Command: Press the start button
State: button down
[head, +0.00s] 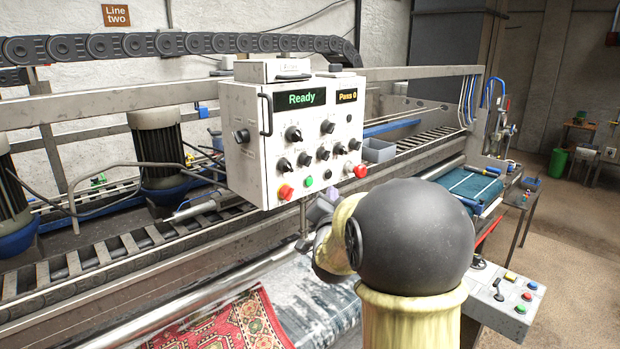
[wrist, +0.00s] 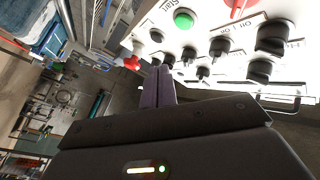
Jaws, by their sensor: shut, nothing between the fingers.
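The green start button (head: 308,181) is on the lower edge of the white control box (head: 243,170), between a red button (head: 286,192) and a small black one (head: 327,175). In the wrist view the green button (wrist: 184,19) has a "Start" label beside it. My gripper (head: 320,208) is below the box, partly hidden behind my own arm. Its purplish fingers (wrist: 162,72) are together and empty, pointing towards the button row. In the wrist view the fingertips appear below the green button, with no visible contact. The box display (head: 301,97) reads "Ready".
A red mushroom button (head: 360,171) and several black knobs (head: 293,134) crowd the box front. A second panel (head: 490,292) with coloured buttons and a lever is at the lower right. A red patterned rug (head: 225,325) lies on the machine below. Open floor is at the right.

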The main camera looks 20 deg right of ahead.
aim_at(309, 182)
jog(key=shift+w+a, duration=0.3)
jog(key=shift+w, duration=0.45)
jog(key=shift+w+a, duration=0.25)
jog(key=shift+w, duration=0.45)
jog(key=shift+w+a, duration=0.3)
jog(key=shift+w, duration=0.45)
jog(key=shift+w, duration=0.1)
jog(key=shift+w+a, duration=0.15)
jog(key=shift+w, duration=0.15)
